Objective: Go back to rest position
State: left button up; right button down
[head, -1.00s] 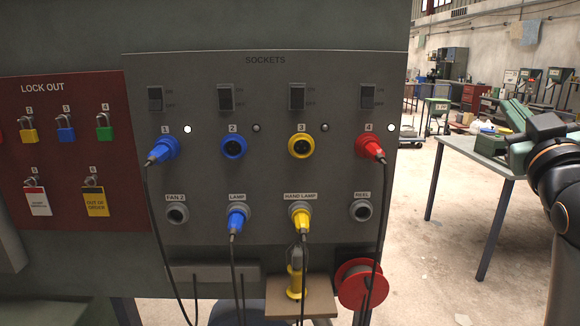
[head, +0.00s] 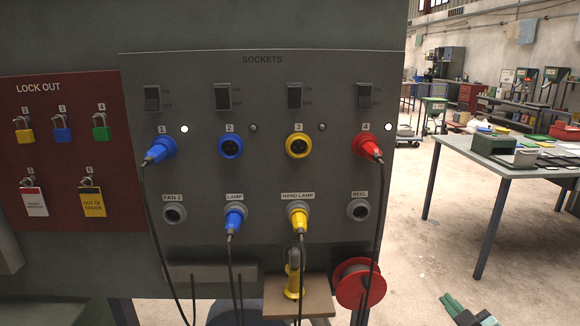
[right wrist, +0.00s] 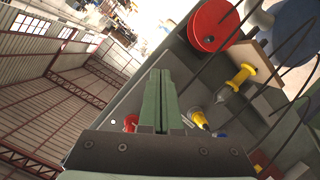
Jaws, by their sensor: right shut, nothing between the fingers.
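My right gripper (head: 468,312) shows at the bottom right of the head view, low and clear of the panel. In the right wrist view its green fingers (right wrist: 161,100) are together and empty. The grey sockets panel (head: 262,185) stands in front of me. A blue plug (head: 162,150) is in socket 1 and a red plug (head: 368,147) is in socket 4. A blue plug (head: 234,216) sits at LAMP and a yellow plug (head: 299,216) at HAND LAMP. Sockets 2 (head: 231,147) and 3 (head: 298,146) are empty. My left gripper is out of view.
A red lock-out board (head: 60,140) with padlocks is on the left. A red reel (head: 375,286) and a yellow hand lamp (head: 293,275) on a shelf (head: 318,296) are below the panel. A table (head: 492,165) stands at the right; open floor lies before it.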

jog(key=s+a+f+g+y, duration=0.2)
jog(key=s+a+f+g, duration=0.15)
jog(key=s+f, duration=1)
jog(key=s+a+f+g+y, duration=0.1)
jog(key=s+a+f+g, duration=0.25)
jog(key=s+f, duration=0.95)
jog(key=w+a+m+t+y, duration=0.15)
jog(key=a+m, duration=0.35)
jog(key=a, duration=0.6)
notch_tip(320, 180, up, 7)
jog(key=d+p, duration=0.2)
jog(key=p, duration=0.6)
jog(key=shift+h, duration=0.45)
jog(key=shift+f, duration=0.1)
